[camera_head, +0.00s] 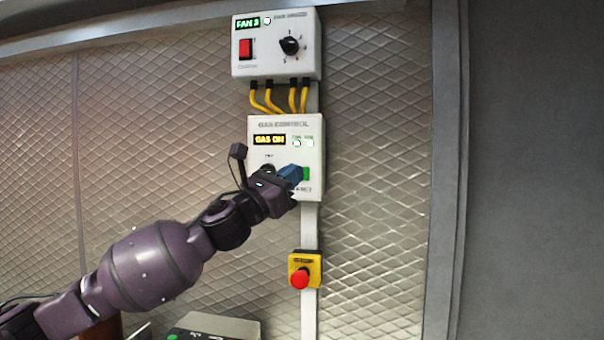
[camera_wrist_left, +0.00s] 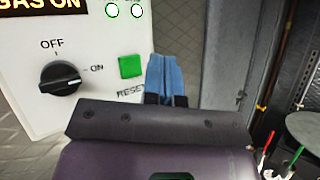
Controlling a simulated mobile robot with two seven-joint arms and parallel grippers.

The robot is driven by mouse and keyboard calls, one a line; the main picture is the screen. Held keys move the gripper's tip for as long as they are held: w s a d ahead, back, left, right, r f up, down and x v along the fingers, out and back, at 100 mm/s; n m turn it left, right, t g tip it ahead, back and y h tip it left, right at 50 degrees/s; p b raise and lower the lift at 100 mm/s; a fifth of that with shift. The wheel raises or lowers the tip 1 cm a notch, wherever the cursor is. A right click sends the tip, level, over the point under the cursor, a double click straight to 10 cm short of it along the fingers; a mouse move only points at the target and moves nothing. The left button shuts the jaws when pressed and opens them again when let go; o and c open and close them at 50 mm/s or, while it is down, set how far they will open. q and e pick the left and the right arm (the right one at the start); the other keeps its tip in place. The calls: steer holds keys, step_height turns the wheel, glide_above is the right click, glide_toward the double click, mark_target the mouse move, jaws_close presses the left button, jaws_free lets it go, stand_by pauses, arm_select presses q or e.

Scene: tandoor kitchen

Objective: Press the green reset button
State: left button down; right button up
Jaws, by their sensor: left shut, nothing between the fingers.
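The green reset button (camera_head: 306,174) sits at the lower right of the white gas control box (camera_head: 286,127), partly hidden behind my gripper in the head view. In the left wrist view the square green button (camera_wrist_left: 131,66) shows whole, above the RESET label. My left gripper (camera_head: 291,173) has blue fingers, shut and empty, in front of the box beside the button. In the left wrist view the blue fingertips (camera_wrist_left: 164,62) appear just right of the button. I cannot tell whether they touch the box. The display reads GAS ON. My right gripper is not in view.
A black OFF/ON knob (camera_wrist_left: 63,78) is left of the button. The fan box (camera_head: 276,45) with a red switch is above, joined by yellow cables. A red emergency button (camera_head: 299,278) on a yellow housing is below. The quilted metal wall is clear around them.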

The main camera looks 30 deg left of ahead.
arm_select(q)
steer(key=shift+s+d, duration=0.25)
steer(key=shift+s, duration=0.8)
